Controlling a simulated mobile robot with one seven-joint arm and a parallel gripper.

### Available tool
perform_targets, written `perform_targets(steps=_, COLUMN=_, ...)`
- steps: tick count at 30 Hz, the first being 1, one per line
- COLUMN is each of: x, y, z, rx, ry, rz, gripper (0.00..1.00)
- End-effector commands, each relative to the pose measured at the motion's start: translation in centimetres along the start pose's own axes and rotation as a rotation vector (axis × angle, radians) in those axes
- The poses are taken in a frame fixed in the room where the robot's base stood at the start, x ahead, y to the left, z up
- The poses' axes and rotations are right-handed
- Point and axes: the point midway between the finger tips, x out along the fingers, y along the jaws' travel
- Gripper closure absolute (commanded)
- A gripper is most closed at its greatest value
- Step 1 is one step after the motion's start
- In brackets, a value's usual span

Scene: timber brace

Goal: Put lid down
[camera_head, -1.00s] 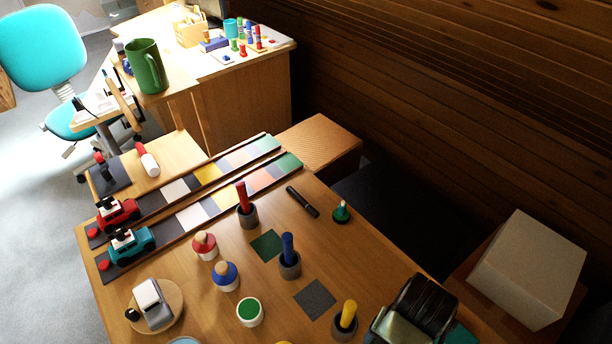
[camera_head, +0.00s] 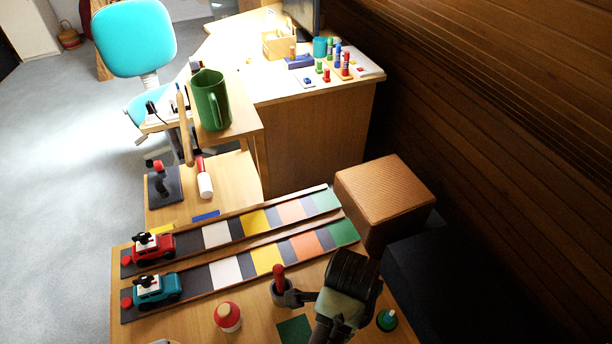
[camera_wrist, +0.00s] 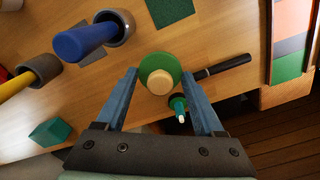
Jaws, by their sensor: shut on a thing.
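The green lid (camera_wrist: 147,66) with its pale wooden knob (camera_wrist: 160,83) sits between the two blue-grey fingers of my gripper (camera_wrist: 160,74) in the wrist view. In the head view my gripper (camera_head: 340,295) is over the right part of the table, beside the red peg (camera_head: 279,275), and the lid is hidden there.
A small green top-like piece (camera_wrist: 178,105) and a black marker (camera_wrist: 222,67) lie close to the lid. The blue peg (camera_wrist: 85,40) in its grey cup and a teal block (camera_wrist: 52,130) are to the left. A red-lidded jar (camera_head: 228,317) and two car tracks (camera_head: 240,268) also occupy the table.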

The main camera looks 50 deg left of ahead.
Motion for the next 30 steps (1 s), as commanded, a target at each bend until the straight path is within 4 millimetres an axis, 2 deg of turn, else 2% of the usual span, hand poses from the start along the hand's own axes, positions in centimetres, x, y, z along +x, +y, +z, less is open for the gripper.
perform_targets(steps=1, x=-0.6, y=-0.2, z=1.2, rx=0.066, ry=-0.001, rz=0.001, gripper=0.83)
perform_targets(steps=6, x=-1.1, y=-0.7, z=4.9, rx=0.294, ry=-0.005, rz=0.003, gripper=0.83)
perform_targets(steps=12, x=-1.3, y=-0.7, z=7.6, rx=0.467, ry=-0.009, rz=0.009, gripper=0.83)
perform_targets(steps=18, x=-0.9, y=-0.6, z=8.7, rx=0.535, ry=-0.010, rz=0.013, gripper=0.83)
perform_targets(steps=27, x=4.1, y=-0.5, z=8.8, rx=0.541, ry=-0.010, rz=0.014, gripper=0.83)
perform_targets(steps=30, x=5.0, y=-0.6, z=8.8, rx=0.542, ry=-0.010, rz=0.013, gripper=0.83)
